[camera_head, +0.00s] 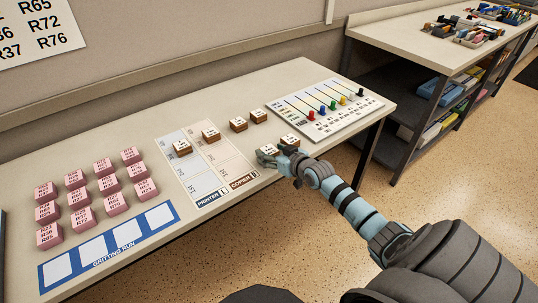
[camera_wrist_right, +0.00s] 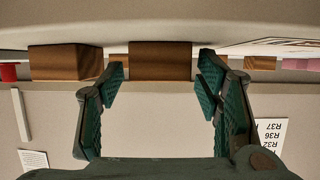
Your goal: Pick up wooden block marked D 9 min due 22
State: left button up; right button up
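Several small wooden blocks with white labelled tops stand on the table. The labels are too small to read, so I cannot tell which block is D. My right gripper (camera_head: 277,158) is at the table's front edge, at the two nearest blocks, the left one (camera_head: 268,149) and the right one (camera_head: 290,140). In the right wrist view my right gripper (camera_wrist_right: 160,82) is open. One wooden block (camera_wrist_right: 160,60) lies between or just beyond its fingertips, with small gaps at the sides. Another block (camera_wrist_right: 65,63) is beside the left finger. My left gripper is not in view.
Two wooden blocks (camera_head: 238,125) stand farther back; two more (camera_head: 182,148) are on the printer and copier sheet (camera_head: 208,178). Pink blocks (camera_head: 106,168) and a blue-bordered gritting sheet (camera_head: 172,208) are at left. A board with coloured pegs (camera_head: 335,129) is at right.

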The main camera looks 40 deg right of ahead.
jog(key=c, duration=0.9)
jog(key=shift+r, duration=0.15)
